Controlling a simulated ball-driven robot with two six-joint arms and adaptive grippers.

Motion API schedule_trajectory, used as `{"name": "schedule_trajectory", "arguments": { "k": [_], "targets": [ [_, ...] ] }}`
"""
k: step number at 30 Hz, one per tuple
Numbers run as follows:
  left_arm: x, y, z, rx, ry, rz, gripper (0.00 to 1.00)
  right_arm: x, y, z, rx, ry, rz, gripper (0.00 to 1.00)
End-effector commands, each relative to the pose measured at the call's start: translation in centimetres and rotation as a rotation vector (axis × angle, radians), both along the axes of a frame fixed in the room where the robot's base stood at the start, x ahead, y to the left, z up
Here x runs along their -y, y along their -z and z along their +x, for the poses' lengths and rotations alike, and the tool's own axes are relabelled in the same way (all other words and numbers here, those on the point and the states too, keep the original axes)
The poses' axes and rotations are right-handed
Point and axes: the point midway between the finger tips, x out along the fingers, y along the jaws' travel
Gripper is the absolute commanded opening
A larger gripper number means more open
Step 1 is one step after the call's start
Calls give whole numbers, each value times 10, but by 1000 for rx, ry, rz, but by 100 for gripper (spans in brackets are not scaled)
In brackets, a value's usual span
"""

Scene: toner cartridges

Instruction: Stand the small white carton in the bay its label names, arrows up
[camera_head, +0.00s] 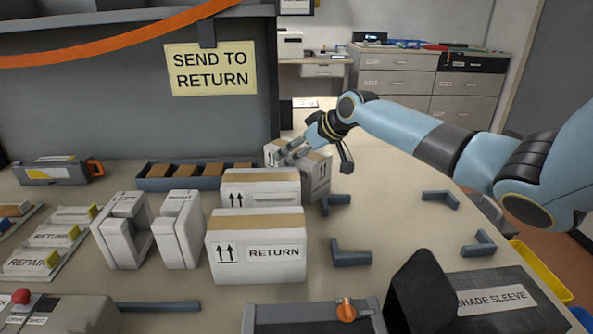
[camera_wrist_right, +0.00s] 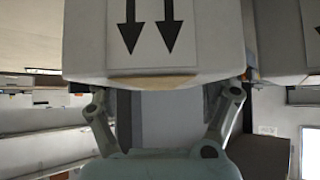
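A small white carton (camera_head: 319,178) with up arrows stands upright on the table behind the bigger cartons. My right gripper (camera_head: 318,150) is at it, fingers spread. In the right wrist view, a white carton (camera_wrist_right: 160,55) with two arrows pointing down the picture lies across the fingers of my right gripper (camera_wrist_right: 165,95). It hides the fingertips, so whether they press on it is unclear. Another small carton (camera_head: 275,152) stands just left. A sign (camera_head: 210,68) reads SEND TO RETURN. No bay label for the small carton is readable. My left gripper is not in view.
A large RETURN carton (camera_head: 257,262) and another carton (camera_head: 260,195) stand in front. Two white upright pieces (camera_head: 123,230) are to their left. Grey corner brackets (camera_head: 350,253) mark a bare area at right. A dark sleeve (camera_head: 425,290) stands at the front.

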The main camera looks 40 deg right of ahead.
Motion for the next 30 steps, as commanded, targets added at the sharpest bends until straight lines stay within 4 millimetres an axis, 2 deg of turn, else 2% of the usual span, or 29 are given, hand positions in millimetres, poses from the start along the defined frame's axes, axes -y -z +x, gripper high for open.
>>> {"name": "schedule_trajectory", "arguments": {
  "k": [2, 13, 23, 26, 30],
  "targets": [
    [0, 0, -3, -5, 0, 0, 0, 0, 1, 0, -1, 0, 0, 70],
    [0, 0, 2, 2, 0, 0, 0, 0, 2, -1, -3, 1, 0, 22],
    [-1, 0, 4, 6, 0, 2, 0, 0, -2, 0, -1, 0, 0, 21],
    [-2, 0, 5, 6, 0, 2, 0, 0, -10, 0, 0, 0, 0, 21],
    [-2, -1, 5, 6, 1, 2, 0, 1, -31, 1, 3, -1, -3, 21]
  ]
}}
